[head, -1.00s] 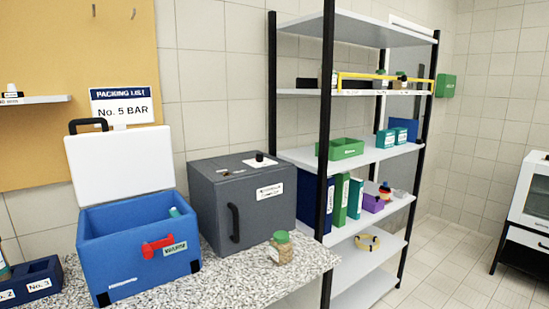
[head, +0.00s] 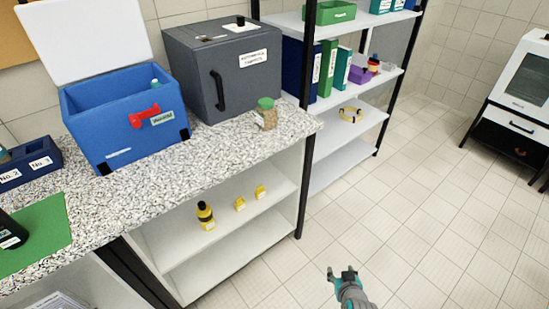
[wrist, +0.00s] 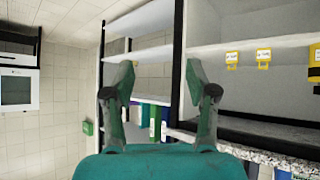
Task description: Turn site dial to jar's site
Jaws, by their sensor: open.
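A jar with a green lid (head: 266,114) and brownish contents stands upright on the speckled counter, in front of the right part of a dark grey box (head: 198,80). Its label is too small to read. A small black knob (head: 240,21) sits on top of the box; it may be the site dial, but its markings and pointing cannot be read. My gripper (head: 342,272) is low over the floor, right of the counter, far from the jar and knob. It is open and empty. Its two spread fingers also show in the wrist view (wrist: 160,85).
A blue cooler box (head: 120,140) with its white lid raised stands left of the grey box. Yellow bottles (head: 205,215) stand on the shelf under the counter (head: 225,150). A rack with binders (head: 328,68) is behind.

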